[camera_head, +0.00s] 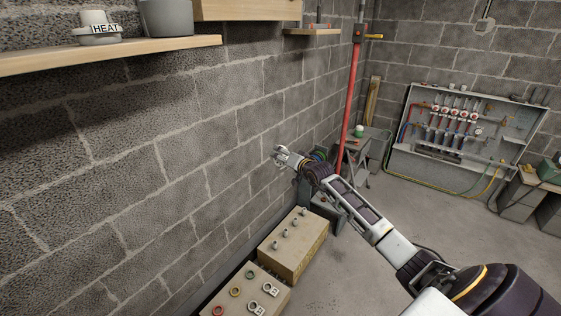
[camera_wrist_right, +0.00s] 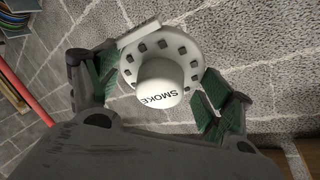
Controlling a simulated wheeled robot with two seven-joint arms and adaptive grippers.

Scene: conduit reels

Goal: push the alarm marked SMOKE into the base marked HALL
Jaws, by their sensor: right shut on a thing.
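The white alarm marked SMOKE (camera_wrist_right: 158,82) is round, with a raised dome and dark slots around its rim. My right gripper (camera_wrist_right: 163,75) is shut on it, with green finger pads at both sides of the rim. In the head view my right gripper (camera_head: 284,156) is held out in front of the block wall, above the boxes. The alarm is very small there and its marking cannot be read. I cannot make out a base marked HALL in either view. My left gripper is not in view.
An alarm marked HEAT (camera_head: 98,28) stands on a wooden shelf (camera_head: 120,53) beside a grey pot (camera_head: 166,18). Below are a box with coloured rings (camera_head: 246,292) and a box with several knobs (camera_head: 293,245). A red pipe (camera_head: 351,90) stands behind my gripper.

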